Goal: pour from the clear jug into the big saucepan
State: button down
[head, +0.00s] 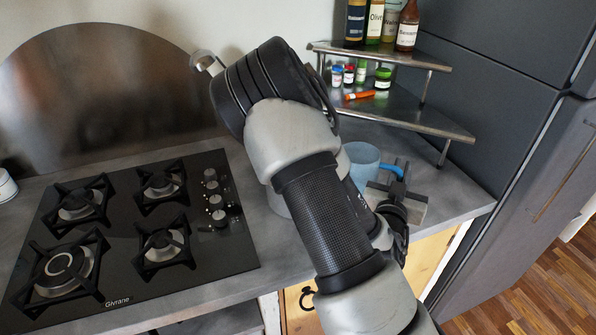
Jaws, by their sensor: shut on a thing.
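The clear jug (362,159) shows as a pale bluish vessel at the back right of the counter, partly hidden by my arm. Its bright blue handle (389,170) points right, toward my gripper (399,175). My gripper is shut on the handle; the fingers are small and partly overlapped in this view. I cannot tell whether the jug touches the counter, or what is in it. A grey curved edge (277,203) shows left of my arm and may be the big saucepan; my arm hides most of it.
A black gas hob (130,230) with several empty burners fills the left counter. A metal corner shelf (400,112) with bottles and small jars stands behind the jug. A dark fridge (515,120) closes off the right. Little bare counter shows around the jug.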

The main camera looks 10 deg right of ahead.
aim_at(350, 148)
jog(key=w+a+r+n+p, duration=0.1)
jog(key=a+r+n, duration=0.1)
jog(key=r, duration=0.1)
jog(key=w+a+r+n+p, duration=0.1)
jog(key=a+r+n, duration=0.1)
jog(key=r+n, duration=0.1)
jog(key=w+a+r+n+p, duration=0.1)
jog(key=r+n, duration=0.1)
jog(key=r, duration=0.1)
jog(key=shift+w+a+r+p, duration=0.2)
jog(key=shift+w+a+p, duration=0.1)
jog(key=shift+a+p, duration=0.1)
jog(key=a+n, duration=0.1)
jog(key=w+n+p, duration=0.1)
jog(key=a+n+p, duration=0.1)
jog(key=n, duration=0.1)
jog(key=shift+w+a+r, duration=0.3)
jog(key=shift+w+r, duration=0.05)
jog(key=shift+w+a+r+n+p, duration=0.1)
jog(key=shift+w+a+n+p, duration=0.3)
jog(key=shift+a+n, duration=0.4)
jog(key=shift+w+a+n+p, duration=0.3)
jog(key=shift+w+a+n, duration=0.25)
jog(key=shift+n, duration=0.35)
dwell(3.1)
